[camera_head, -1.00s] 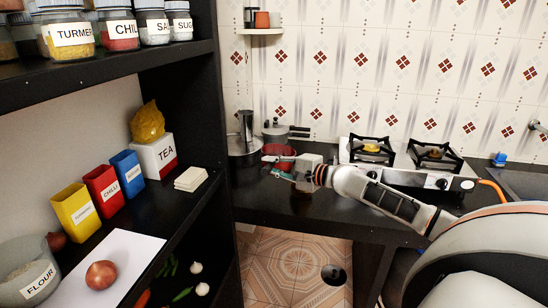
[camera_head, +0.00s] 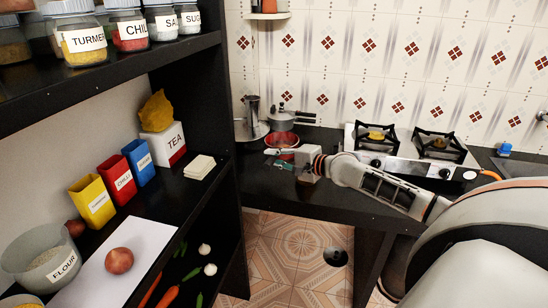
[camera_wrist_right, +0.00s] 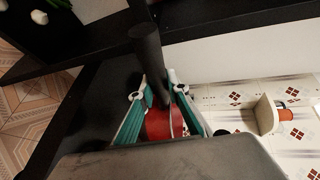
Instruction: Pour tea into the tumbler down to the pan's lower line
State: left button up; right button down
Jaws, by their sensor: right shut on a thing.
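A red pan (camera_head: 282,141) is on the dark counter in front of the steel pots. My right gripper (camera_head: 279,160), with teal fingers, is at the pan's near side. In the right wrist view its fingers (camera_wrist_right: 160,98) are shut around a dark rod, which looks like the pan's handle (camera_wrist_right: 147,55). The red pan (camera_wrist_right: 160,123) shows between and beyond the fingers. A tall steel vessel (camera_head: 252,108), possibly the tumbler, stands behind and left of the pan. The tea and the pan's lines cannot be made out. My left gripper is not in view.
A pressure cooker (camera_head: 281,121) stands behind the pan. A gas stove (camera_head: 400,160) is to the right. A dark shelf (camera_head: 228,150) with a white TEA box (camera_head: 165,144) borders the counter on the left. Counter at the stove's front left is clear.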

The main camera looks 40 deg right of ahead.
jog(key=shift+r, duration=0.25)
jog(key=shift+r, duration=1.9)
